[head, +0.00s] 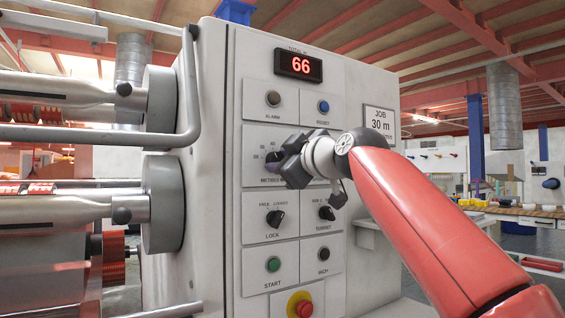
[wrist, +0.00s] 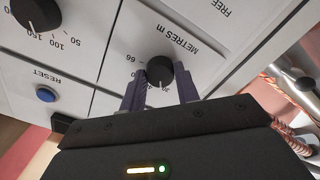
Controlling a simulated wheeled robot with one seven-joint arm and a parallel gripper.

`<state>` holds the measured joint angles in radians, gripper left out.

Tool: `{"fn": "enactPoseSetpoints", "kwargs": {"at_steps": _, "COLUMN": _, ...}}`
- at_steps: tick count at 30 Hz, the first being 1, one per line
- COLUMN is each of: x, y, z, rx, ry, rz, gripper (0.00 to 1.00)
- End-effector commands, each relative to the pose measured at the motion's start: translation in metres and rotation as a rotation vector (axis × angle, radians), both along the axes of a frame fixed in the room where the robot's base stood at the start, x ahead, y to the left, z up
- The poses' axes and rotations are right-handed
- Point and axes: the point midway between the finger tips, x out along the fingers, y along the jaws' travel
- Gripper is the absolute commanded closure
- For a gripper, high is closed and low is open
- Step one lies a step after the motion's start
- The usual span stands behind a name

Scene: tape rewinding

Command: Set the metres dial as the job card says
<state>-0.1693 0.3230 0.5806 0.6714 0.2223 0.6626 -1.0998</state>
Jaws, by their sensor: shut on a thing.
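The metres dial (wrist: 160,70) is a round black knob on a white panel plate marked METRES m, seen upside down in the wrist view. My gripper (wrist: 161,80) has its two dark fingers shut on opposite sides of the knob. In the head view my gripper (head: 277,167) covers the knob. The job card (head: 379,122) reads JOB 30 m, with a lower line partly covered by my arm.
A red display (head: 300,66) marked TOTAL m reads 66. The alarm button (head: 273,99) and blue reset button (head: 323,106) sit above; the lock dial (head: 275,218) and tension or turret dial (head: 327,213) sit below. Steel rollers (head: 70,215) project at left.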

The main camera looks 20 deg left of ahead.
Motion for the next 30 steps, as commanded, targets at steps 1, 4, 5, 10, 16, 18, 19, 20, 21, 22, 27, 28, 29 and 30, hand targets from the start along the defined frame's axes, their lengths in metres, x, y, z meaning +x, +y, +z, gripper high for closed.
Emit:
{"fn": "enactPoseSetpoints", "kwargs": {"at_steps": 1, "x": 0.0002, "y": 0.0000, "z": -0.0007, "rx": -0.016, "ry": -0.017, "rz": 0.000, "gripper": 0.91}}
{"fn": "enactPoseSetpoints", "kwargs": {"at_steps": 4, "x": -0.0001, "y": 0.0001, "z": -0.0005, "rx": -0.043, "ry": -0.048, "rz": 0.001, "gripper": 0.91}}
{"fn": "enactPoseSetpoints", "kwargs": {"at_steps": 5, "x": -0.0002, "y": 0.0002, "z": -0.0005, "rx": -0.049, "ry": -0.055, "rz": 0.001, "gripper": 0.91}}
{"fn": "enactPoseSetpoints", "kwargs": {"at_steps": 10, "x": -0.0001, "y": 0.0002, "z": -0.0004, "rx": -0.074, "ry": -0.085, "rz": 0.001, "gripper": 0.91}}
{"fn": "enactPoseSetpoints", "kwargs": {"at_steps": 16, "x": -0.0001, "y": 0.0002, "z": -0.0004, "rx": -0.084, "ry": -0.095, "rz": 0.001, "gripper": 0.91}}
{"fn": "enactPoseSetpoints", "kwargs": {"at_steps": 18, "x": 0.0000, "y": 0.0001, "z": -0.0005, "rx": -0.084, "ry": -0.095, "rz": 0.001, "gripper": 0.91}}
{"fn": "enactPoseSetpoints", "kwargs": {"at_steps": 19, "x": -0.0001, "y": 0.0002, "z": -0.0004, "rx": -0.084, "ry": -0.095, "rz": 0.001, "gripper": 0.91}}
{"fn": "enactPoseSetpoints", "kwargs": {"at_steps": 20, "x": -0.0001, "y": 0.0002, "z": -0.0005, "rx": -0.084, "ry": -0.095, "rz": 0.001, "gripper": 0.91}}
{"fn": "enactPoseSetpoints", "kwargs": {"at_steps": 21, "x": -0.0001, "y": 0.0002, "z": -0.0004, "rx": -0.084, "ry": -0.095, "rz": 0.001, "gripper": 0.91}}
{"fn": "enactPoseSetpoints", "kwargs": {"at_steps": 22, "x": 0.0000, "y": 0.0003, "z": -0.0005, "rx": -0.084, "ry": -0.095, "rz": 0.001, "gripper": 0.91}}
{"fn": "enactPoseSetpoints", "kwargs": {"at_steps": 27, "x": 0.0000, "y": 0.0003, "z": -0.0005, "rx": -0.083, "ry": -0.095, "rz": 0.001, "gripper": 0.58}}
{"fn": "enactPoseSetpoints", "kwargs": {"at_steps": 28, "x": -0.0001, "y": 0.0002, "z": -0.0003, "rx": -0.083, "ry": -0.095, "rz": 0.001, "gripper": 0.54}}
{"fn": "enactPoseSetpoints", "kwargs": {"at_steps": 29, "x": -0.0001, "y": 0.0002, "z": -0.0003, "rx": -0.083, "ry": -0.095, "rz": 0.001, "gripper": 0.50}}
{"fn": "enactPoseSetpoints", "kwargs": {"at_steps": 30, "x": -0.0001, "y": 0.0002, "z": -0.0003, "rx": -0.082, "ry": -0.095, "rz": 0.001, "gripper": 0.47}}
